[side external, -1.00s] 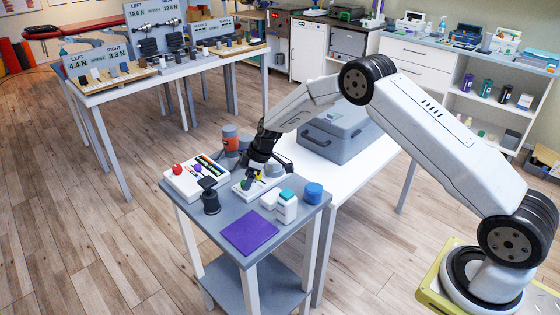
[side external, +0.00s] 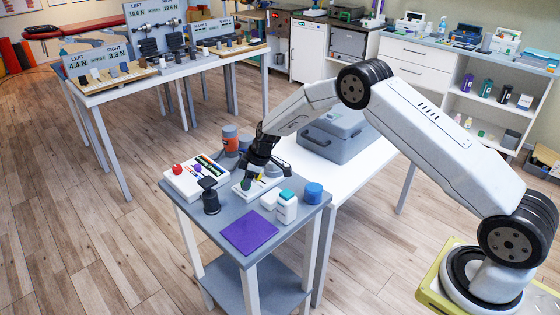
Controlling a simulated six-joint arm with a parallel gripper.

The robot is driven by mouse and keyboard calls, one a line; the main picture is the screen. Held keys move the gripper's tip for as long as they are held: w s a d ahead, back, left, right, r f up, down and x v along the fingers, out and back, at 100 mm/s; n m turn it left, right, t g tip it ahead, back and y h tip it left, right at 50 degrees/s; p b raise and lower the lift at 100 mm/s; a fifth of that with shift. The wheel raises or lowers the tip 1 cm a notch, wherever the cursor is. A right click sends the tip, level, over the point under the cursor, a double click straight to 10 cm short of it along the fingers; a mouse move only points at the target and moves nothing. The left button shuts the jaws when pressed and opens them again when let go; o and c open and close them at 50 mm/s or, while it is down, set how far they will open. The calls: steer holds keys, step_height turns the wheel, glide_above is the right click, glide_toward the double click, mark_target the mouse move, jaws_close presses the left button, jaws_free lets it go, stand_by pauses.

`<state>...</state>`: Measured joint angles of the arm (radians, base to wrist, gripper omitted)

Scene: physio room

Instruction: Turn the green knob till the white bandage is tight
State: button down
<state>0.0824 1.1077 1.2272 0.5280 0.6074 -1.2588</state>
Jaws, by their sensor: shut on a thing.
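The green knob (side external: 245,185) is small and dark green, on a low white device (side external: 238,192) on the small grey table. My gripper (side external: 248,178) points down onto it with its jaws shut on the knob. The fingers and wrist cover much of the knob and part of the device. I cannot clearly make out the white bandage at this size, nor how tight it is.
A grey case (side external: 338,140) sits behind.

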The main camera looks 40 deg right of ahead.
steer(key=shift+s+m+t+h, duration=0.1)
steer(key=shift+m+t+h, duration=0.45)
steer(key=shift+m, duration=1.65)
steer(key=shift+g+h, duration=0.25)
steer(key=shift+c, duration=1.4)
jaws_free()
steer(key=v, duration=0.7)
steer(key=shift+s+r, duration=0.2)
steer(key=shift+r, duration=0.15)
